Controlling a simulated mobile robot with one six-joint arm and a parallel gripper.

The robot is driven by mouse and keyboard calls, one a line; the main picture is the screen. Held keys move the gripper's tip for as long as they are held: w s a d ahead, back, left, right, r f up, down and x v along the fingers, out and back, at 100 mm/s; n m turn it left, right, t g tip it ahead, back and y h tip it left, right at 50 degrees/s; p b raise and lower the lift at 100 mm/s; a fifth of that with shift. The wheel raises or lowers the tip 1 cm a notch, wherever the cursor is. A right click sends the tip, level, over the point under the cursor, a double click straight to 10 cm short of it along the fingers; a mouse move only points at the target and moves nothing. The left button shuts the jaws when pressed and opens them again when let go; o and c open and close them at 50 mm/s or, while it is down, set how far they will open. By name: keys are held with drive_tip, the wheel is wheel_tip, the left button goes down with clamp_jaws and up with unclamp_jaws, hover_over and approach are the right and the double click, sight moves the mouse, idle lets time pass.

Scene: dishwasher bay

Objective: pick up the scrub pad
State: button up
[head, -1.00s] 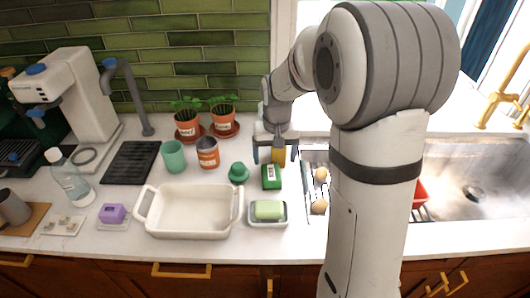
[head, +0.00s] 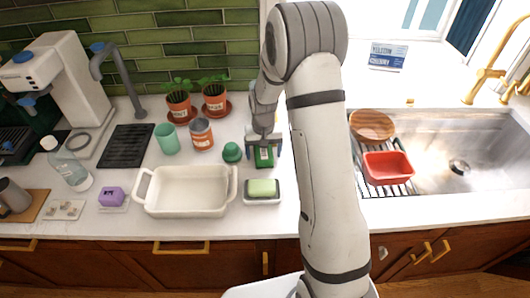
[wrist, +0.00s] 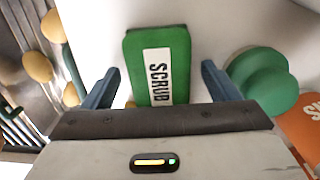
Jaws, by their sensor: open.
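The scrub pad is a green block with a white label reading SCRUB. It lies on the white counter, and in the wrist view the scrub pad (wrist: 158,62) is just ahead of my jaws, roughly centred between them. In the head view the scrub pad (head: 264,158) is partly covered by my gripper (head: 264,150), which is over it. In the wrist view the two blue fingers of my gripper (wrist: 161,86) are spread apart, one on each side of the pad's near end. Nothing is held; whether a finger touches the pad cannot be told.
A green knobbed object (head: 232,152) sits close left of the pad. A soap dish (head: 262,201) with green soap and a white baking dish (head: 186,210) stand nearer the front. An orange can (head: 201,135) is behind left. The sink with a red tub (head: 388,168) is right.

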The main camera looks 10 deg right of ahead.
sight(264, 151)
drive_tip(key=shift+f, duration=0.15)
drive_tip(key=c, duration=1.1)
drive_tip(key=shift+o, duration=0.2)
wheel_tip(264, 151, up, 18)
drive_tip(key=b, duration=0.3)
